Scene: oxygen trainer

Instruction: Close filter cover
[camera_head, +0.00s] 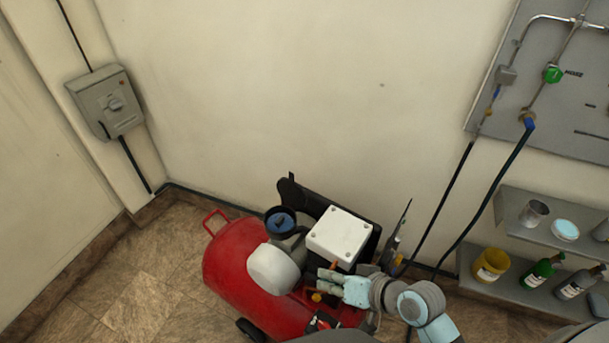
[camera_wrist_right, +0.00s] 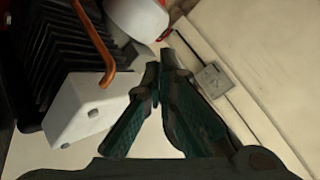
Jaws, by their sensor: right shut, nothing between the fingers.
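The red compressor (camera_head: 235,262) stands on the floor against the wall. On its top, a round black housing (camera_head: 272,236) with a blue inside faces up and looks open; I take it for the filter. A white rounded part (camera_head: 275,268) sits just in front of it, and I cannot tell whether this is the filter cover. My right gripper (camera_head: 322,279) is shut and empty, to the right of the white rounded part and below the white box. In the right wrist view the dark fingers (camera_wrist_right: 159,70) point toward a white round part (camera_wrist_right: 138,18). My left gripper is not in view.
A white box (camera_head: 340,236) is on the compressor and also shows in the right wrist view (camera_wrist_right: 88,110). An orange-brown pipe (camera_wrist_right: 97,45) and black fins (camera_wrist_right: 52,50) are close to the fingers. Shelves (camera_head: 515,290) with bottles stand right. Tiled floor (camera_head: 130,285) is free at left.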

